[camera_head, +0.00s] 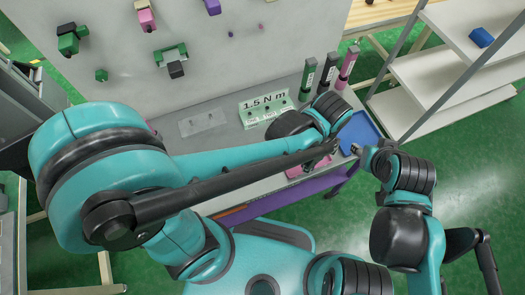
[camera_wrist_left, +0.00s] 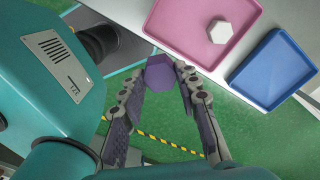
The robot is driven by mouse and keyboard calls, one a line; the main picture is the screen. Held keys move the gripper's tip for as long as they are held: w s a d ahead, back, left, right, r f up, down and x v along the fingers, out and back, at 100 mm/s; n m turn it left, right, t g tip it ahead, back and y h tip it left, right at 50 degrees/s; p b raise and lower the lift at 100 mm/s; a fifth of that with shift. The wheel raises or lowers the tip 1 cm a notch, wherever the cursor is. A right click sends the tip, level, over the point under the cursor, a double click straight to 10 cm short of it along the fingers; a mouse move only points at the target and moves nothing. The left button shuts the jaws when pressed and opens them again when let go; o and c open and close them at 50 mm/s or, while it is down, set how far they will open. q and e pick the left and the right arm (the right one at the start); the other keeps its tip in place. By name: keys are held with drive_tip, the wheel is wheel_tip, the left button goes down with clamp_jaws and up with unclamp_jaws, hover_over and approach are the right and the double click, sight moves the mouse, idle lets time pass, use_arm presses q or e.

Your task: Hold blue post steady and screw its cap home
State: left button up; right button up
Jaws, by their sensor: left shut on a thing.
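My left gripper (camera_wrist_left: 160,78) is shut on a purple hexagonal cap (camera_wrist_left: 160,72), held between its fingertips beside the trays in the left wrist view. In the head view this gripper (camera_head: 328,148) is partly hidden by its own arm, near the front of the bench. My right gripper (camera_head: 362,151) is close by on the right, by the blue tray; its fingers are too small to read. Several posts stand at the bench's right end: a green one (camera_head: 308,76), a dark one (camera_head: 328,72) and a pink one (camera_head: 347,66). I cannot make out a clearly blue post.
A pink tray (camera_wrist_left: 160,30) holds a white hexagonal piece (camera_wrist_left: 218,32). A blue tray (camera_wrist_left: 247,82) sits next to it. A sign reading "1.5 N m" (camera_head: 265,104) stands on the bench. A shelf rack (camera_head: 440,70) with a blue block (camera_head: 480,37) stands to the right.

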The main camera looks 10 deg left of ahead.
use_arm(q)
drive_tip(key=w+a+n, duration=0.7)
drive_tip(key=a+n, duration=0.3)
drive_tip(key=a, duration=0.1)
drive_tip(key=w+a+n, duration=0.7)
drive_tip(key=a+n, duration=0.3)
drive_tip(key=a, duration=0.1)
drive_tip(key=shift+a+f, duration=0.25)
drive_tip(key=shift+a, duration=0.1)
